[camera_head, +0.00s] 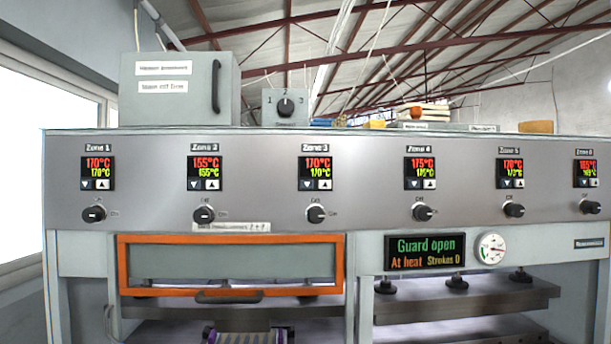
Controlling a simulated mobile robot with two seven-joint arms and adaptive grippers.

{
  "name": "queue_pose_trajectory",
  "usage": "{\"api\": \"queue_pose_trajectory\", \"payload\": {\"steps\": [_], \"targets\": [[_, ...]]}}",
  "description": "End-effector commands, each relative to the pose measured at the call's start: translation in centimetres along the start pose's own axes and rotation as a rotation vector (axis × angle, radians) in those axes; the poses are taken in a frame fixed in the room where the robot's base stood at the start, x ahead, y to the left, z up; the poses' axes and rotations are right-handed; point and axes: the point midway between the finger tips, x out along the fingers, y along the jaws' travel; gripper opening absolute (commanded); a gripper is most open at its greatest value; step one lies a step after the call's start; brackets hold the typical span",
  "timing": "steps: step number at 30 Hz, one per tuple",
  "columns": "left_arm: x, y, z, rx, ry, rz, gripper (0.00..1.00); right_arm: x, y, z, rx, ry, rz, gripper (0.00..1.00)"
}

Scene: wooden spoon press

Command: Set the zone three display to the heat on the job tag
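The Zone 3 display (315,166) is on the press's front panel, near the middle. It reads 170°C in red, with what looks like 170°C in green below. A down button (307,185) and an up button (325,185) sit under its digits, and a black knob (316,214) is below. I cannot make out a job tag in this view. Neither of my grippers is in view.
Similar displays flank it, such as Zone 2 (203,168) and Zone 4 (420,169). A status screen (425,251) reads "Guard open", "At heat", "Strokes 0". An orange-framed guard (231,293) is below left. A grey box (175,88) and selector switch (285,106) stand on top.

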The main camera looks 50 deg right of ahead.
Motion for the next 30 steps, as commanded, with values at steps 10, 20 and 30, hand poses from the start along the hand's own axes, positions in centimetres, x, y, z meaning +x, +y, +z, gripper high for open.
{"api": "queue_pose_trajectory", "payload": {"steps": [10, 20, 30], "targets": [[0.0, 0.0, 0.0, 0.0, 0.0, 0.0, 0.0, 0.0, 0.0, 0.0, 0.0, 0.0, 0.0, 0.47], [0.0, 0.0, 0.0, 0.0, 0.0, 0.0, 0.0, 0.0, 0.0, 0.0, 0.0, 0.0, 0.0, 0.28], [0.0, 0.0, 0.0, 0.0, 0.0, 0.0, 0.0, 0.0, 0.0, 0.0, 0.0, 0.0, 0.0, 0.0]]}}
